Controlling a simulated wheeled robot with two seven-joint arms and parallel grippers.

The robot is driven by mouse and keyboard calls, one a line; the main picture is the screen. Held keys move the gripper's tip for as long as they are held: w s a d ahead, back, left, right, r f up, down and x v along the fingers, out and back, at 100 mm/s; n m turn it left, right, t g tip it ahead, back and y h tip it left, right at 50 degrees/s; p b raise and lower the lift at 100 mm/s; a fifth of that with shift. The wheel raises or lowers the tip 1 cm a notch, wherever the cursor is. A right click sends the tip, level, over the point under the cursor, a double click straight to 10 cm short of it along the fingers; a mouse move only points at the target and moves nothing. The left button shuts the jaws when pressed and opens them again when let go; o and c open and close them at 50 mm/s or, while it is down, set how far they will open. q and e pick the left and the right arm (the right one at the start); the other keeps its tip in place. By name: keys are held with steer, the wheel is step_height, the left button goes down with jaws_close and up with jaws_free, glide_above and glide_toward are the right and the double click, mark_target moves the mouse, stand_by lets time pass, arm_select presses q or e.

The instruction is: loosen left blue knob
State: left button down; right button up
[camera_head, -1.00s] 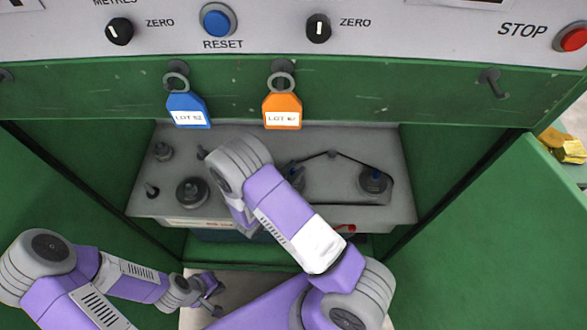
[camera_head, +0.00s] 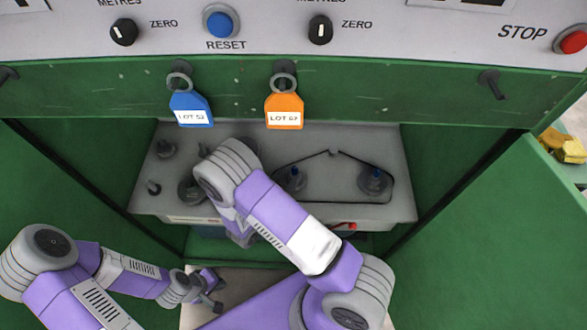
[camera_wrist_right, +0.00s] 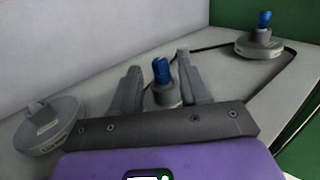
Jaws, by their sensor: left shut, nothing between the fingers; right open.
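The left blue knob (camera_head: 295,171) stands on a round grey base on the grey panel inside the green cabinet. In the right wrist view the left blue knob (camera_wrist_right: 161,70) shows between the two grey fingers of my right gripper (camera_wrist_right: 160,75), which is open. I cannot tell how far past the fingertips it is. In the head view my right arm hides its own gripper. The right blue knob (camera_head: 377,172) stands on a larger disc, also in the right wrist view (camera_wrist_right: 264,19). My left gripper (camera_head: 213,297) is shut and empty, low in front of the cabinet.
A dark belt (camera_head: 335,154) runs around both blue-knob posts. A round grey part (camera_wrist_right: 50,125) is at left in the wrist view. Blue (camera_head: 190,108) and orange (camera_head: 284,110) tags hang above the opening. The open green door (camera_head: 490,220) stands at right.

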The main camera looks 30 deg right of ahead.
steer(key=shift+v, duration=1.95)
